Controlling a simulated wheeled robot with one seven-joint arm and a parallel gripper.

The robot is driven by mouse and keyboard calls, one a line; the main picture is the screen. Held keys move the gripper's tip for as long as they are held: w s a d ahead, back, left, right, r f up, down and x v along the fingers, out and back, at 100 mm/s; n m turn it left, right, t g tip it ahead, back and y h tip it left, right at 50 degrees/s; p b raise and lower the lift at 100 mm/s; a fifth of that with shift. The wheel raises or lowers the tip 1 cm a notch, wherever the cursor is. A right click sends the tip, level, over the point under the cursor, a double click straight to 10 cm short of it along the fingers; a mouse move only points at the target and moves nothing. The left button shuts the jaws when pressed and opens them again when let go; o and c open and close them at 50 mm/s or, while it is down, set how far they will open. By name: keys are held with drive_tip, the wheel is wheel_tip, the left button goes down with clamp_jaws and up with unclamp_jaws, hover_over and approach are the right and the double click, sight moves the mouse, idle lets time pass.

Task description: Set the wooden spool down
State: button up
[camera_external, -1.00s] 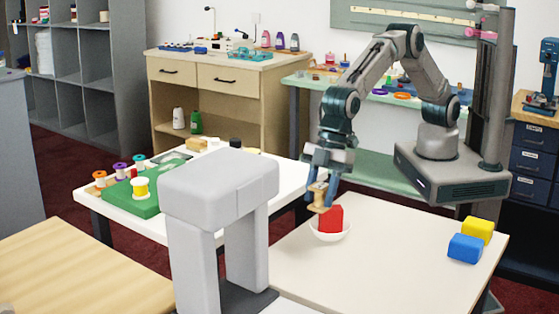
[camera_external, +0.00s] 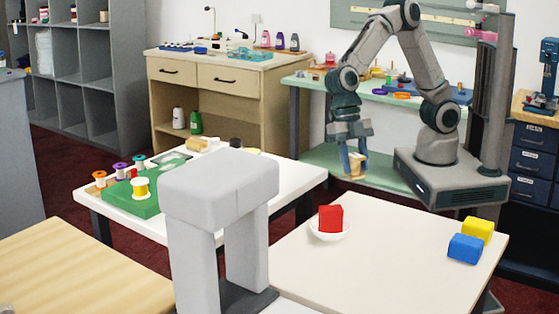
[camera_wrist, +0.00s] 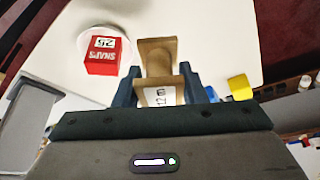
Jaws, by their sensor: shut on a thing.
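My gripper (camera_external: 354,164) is shut on the wooden spool (camera_external: 356,164), in the air beyond the far edge of the cream table (camera_external: 400,270) in the external view. In the wrist view the spool (camera_wrist: 158,62) sits between my fingers (camera_wrist: 163,88), its square end with a printed label facing the camera. A red block (camera_external: 331,218) stands in a white bowl (camera_external: 330,234) on the cream table. In the wrist view the red block (camera_wrist: 104,66) lies left of the spool, apart from it.
A yellow block (camera_external: 478,229) and a blue block (camera_external: 465,248) sit at the table's right edge. A grey arch (camera_external: 220,190) stands in front. The cream table's middle is clear.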

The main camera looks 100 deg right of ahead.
drive_tip(key=s+d+n+g+h, duration=0.1)
drive_tip(key=s+d+n+g, duration=0.1)
drive_tip(key=s+d+n, duration=0.5)
drive_tip(key=shift+m, duration=0.5)
drive_tip(key=s+a+f, duration=0.1)
drive_tip(key=a+f, duration=0.1)
drive_tip(key=a, duration=0.2)
drive_tip(key=s+a+f, duration=0.2)
drive_tip(key=a+f, duration=0.1)
drive_tip(key=a, duration=0.1)
drive_tip(key=s+a+f, duration=0.1)
drive_tip(key=a+f, duration=0.1)
drive_tip(key=a, duration=0.3)
drive_tip(key=shift+s+a+f, duration=0.1)
drive_tip(key=shift+s+f, duration=0.05)
drive_tip(key=shift+s, duration=0.2)
drive_tip(key=shift+f, duration=1.95)
drive_tip(key=shift+f, duration=0.2)
drive_tip(key=o, duration=1)
drive_tip(key=shift+r, duration=0.1)
